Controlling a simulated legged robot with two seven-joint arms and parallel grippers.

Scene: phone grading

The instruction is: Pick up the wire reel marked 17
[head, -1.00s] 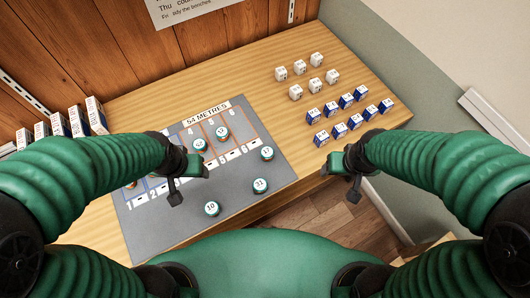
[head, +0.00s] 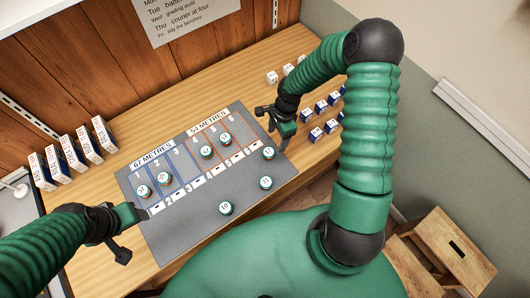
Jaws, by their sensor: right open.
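Several small round wire reels with white number tops and orange-and-teal sides are on the grey mat (head: 185,240). The reel that seems to read 17 (head: 268,152) stands near the mat's right edge, though its digits are small. Other reels stand below it (head: 266,183), at the front marked 10 (head: 226,208), and in the numbered lanes (head: 206,152). My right gripper (head: 271,121) is open and empty, above and just beyond the 17 reel, not touching it. My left gripper (head: 134,236) looks open and empty, by the mat's left front edge.
White and blue small boxes (head: 321,106) stand in rows right of the mat, partly hidden by my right arm. Several upright boxes (head: 84,144) line the table's left. A wooden stool (head: 440,250) is on the floor at right. The mat's front is mostly clear.

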